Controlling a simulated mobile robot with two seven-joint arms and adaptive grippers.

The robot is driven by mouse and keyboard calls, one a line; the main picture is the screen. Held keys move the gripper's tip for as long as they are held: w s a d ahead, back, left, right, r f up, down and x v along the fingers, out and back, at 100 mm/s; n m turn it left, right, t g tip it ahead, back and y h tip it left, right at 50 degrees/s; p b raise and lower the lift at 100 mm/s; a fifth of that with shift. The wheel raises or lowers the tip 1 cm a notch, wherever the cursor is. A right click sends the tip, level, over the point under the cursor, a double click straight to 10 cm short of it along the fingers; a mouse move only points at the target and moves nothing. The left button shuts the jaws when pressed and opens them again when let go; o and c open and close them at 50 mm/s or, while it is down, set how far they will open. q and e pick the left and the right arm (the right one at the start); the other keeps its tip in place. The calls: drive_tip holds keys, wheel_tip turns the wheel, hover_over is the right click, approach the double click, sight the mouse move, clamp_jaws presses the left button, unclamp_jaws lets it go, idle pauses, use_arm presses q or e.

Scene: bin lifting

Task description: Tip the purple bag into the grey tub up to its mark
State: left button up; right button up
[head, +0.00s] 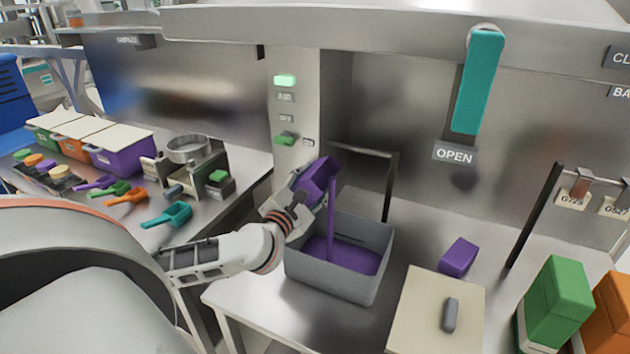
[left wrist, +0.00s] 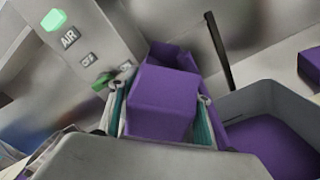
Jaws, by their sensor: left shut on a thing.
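The purple bag (head: 318,180) is tilted over the left side of the grey tub (head: 330,286), and a purple stream (head: 331,225) runs from it down into the tub. My left gripper (head: 301,194) is shut on the bag; the left wrist view shows the bag (left wrist: 164,100) between the two fingers (left wrist: 160,118). Purple material (head: 352,257) covers the tub's floor, and it also shows in the left wrist view (left wrist: 268,146). I cannot make out the mark on the tub. My right gripper is not in view.
A purple block-shaped bag (head: 459,257) lies right of the tub. A cream board (head: 432,318) with a grey handle stands in front of it. Green (head: 556,300) and orange (head: 610,315) bags stand at the right. Scoops (head: 167,215) and lidded bins (head: 122,153) occupy the left bench.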

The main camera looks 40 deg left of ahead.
use_arm(q)
drive_tip(key=shift+a+f+m, duration=0.1)
drive_tip(key=shift+f+m, duration=0.05)
drive_tip(key=shift+m, duration=0.35)
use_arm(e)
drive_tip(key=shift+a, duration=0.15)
use_arm(q)
drive_tip(key=shift+f+b, duration=0.15)
drive_tip(key=shift+b, duration=0.25)
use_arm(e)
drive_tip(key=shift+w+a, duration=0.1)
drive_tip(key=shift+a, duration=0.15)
use_arm(q)
drive_tip(key=shift+f+m, duration=0.1)
drive_tip(key=shift+m, duration=0.2)
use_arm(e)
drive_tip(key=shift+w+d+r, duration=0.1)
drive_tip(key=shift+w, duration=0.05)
use_arm(q)
drive_tip(key=shift+f+b, duration=0.1)
drive_tip(key=shift+b, duration=0.25)
drive_tip(key=shift+f+m, duration=0.1)
drive_tip(key=shift+m, duration=0.2)
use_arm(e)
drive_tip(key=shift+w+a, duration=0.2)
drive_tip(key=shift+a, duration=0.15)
use_arm(q)
drive_tip(key=shift+a+f, duration=0.1)
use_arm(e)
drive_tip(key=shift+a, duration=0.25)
